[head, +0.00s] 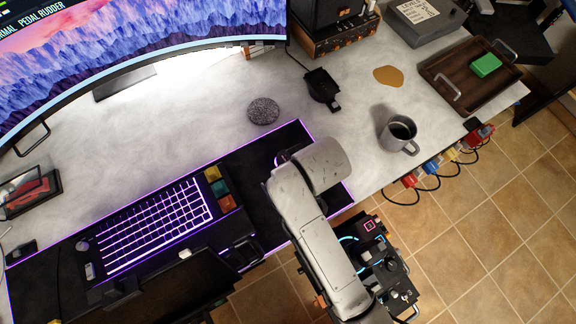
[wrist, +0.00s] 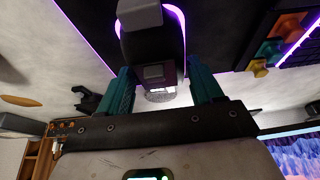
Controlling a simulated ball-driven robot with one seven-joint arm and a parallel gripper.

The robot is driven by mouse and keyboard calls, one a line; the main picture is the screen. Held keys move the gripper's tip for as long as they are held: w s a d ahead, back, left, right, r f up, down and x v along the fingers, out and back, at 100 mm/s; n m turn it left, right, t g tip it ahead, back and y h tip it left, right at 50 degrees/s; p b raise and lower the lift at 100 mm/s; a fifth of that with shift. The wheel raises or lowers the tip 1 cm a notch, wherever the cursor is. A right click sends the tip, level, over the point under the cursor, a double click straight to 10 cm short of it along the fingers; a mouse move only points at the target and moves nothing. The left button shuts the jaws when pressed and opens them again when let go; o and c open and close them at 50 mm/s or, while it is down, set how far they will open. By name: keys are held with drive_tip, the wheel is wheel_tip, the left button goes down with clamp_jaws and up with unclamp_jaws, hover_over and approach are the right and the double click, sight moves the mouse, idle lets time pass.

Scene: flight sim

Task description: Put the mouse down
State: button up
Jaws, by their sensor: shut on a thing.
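The mouse (wrist: 152,45) is dark with a purple glowing edge. In the wrist view it sits between the teal fingers of my gripper (wrist: 163,88), which is shut on it. In the head view my arm hides the gripper and most of the mouse; only a bit of purple glow (head: 281,158) shows beside the arm. The mouse is over the right end of the black desk mat (head: 258,160) with purple lit edges. I cannot tell whether it touches the mat.
The lit keyboard (head: 155,225) and coloured blocks (head: 219,187) lie left of my arm. A round speckled coaster (head: 263,111), a black stand (head: 321,88) and a grey mug (head: 398,134) stand beyond the mat. A wooden tray (head: 471,75) is at the back right.

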drive_tip(key=w+a+f, duration=0.1)
drive_tip(key=f, duration=0.1)
drive_tip(key=shift+w+a+f, duration=0.35)
drive_tip(key=shift+f, duration=1.5)
drive_tip(key=shift+f, duration=0.1)
drive_tip(key=o, duration=1.1)
drive_tip(key=p+v, duration=0.1)
drive_tip(key=v, duration=1.1)
drive_tip(key=shift+s+d, duration=0.1)
